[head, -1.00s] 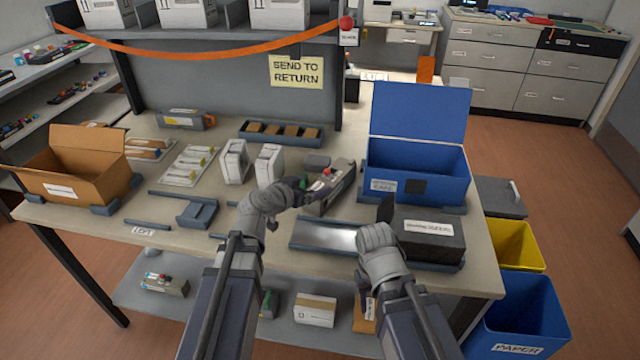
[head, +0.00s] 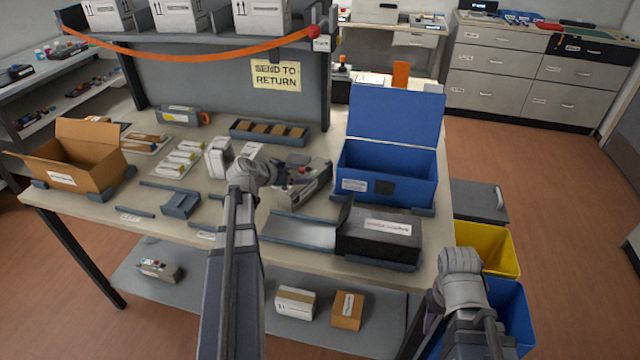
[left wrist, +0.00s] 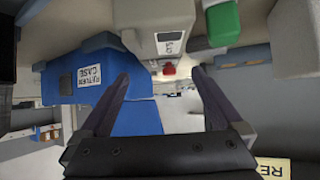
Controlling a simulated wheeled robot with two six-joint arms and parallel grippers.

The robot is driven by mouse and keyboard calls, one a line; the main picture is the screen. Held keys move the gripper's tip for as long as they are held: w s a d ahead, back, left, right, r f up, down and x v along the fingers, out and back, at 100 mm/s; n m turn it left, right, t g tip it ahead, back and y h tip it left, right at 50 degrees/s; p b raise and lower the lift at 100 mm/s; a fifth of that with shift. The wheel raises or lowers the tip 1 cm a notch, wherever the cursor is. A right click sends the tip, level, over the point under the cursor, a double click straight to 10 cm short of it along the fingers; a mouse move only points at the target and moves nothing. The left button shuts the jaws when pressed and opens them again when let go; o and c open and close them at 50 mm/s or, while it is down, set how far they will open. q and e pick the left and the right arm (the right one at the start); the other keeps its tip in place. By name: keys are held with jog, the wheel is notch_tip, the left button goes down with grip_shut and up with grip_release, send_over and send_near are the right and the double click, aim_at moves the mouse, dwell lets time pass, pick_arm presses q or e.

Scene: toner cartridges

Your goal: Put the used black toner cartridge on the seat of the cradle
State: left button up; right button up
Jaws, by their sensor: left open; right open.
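A grey cartridge-like body (head: 318,182) with small coloured parts lies mid-table; I cannot tell whether it is the used black one. My left gripper (head: 297,176) is open at its left side, partly covering it. In the left wrist view, the open fingers (left wrist: 163,95) point toward a grey body (left wrist: 155,22) with a label, a green block (left wrist: 222,22) and a red knob (left wrist: 168,70); nothing shows clamped. A low blue-grey holder (head: 181,203), probably the cradle, stands left on the table, apparently empty. My right gripper (head: 462,265) is empty, beyond the table's right edge; its fingertips are hidden.
A blue open-lidded case (head: 388,180) stands right; a dark labelled box (head: 378,238) sits before it beside a metal plate (head: 300,230). White boxes (head: 217,158) and a cardboard box (head: 85,155) stand left. Yellow (head: 490,248) and blue bins stand off the right edge.

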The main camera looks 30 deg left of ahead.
aim_at(303, 176)
pick_arm(q)
jog(key=shift+b+x, duration=0.75)
jog(key=shift+x, duration=0.6)
jog(key=shift+f, duration=0.35)
jog(key=b+x, duration=0.3)
jog(key=x, duration=0.1)
jog(key=shift+s+a+f+b, duration=0.1)
jog(key=shift+a+f+b, duration=0.05)
jog(key=shift+f+b, duration=0.25)
jog(key=shift+w+f, duration=0.1)
jog(key=shift+w, duration=0.15)
jog(key=shift+s, duration=0.1)
jog(key=shift+c, duration=0.4)
grip_shut()
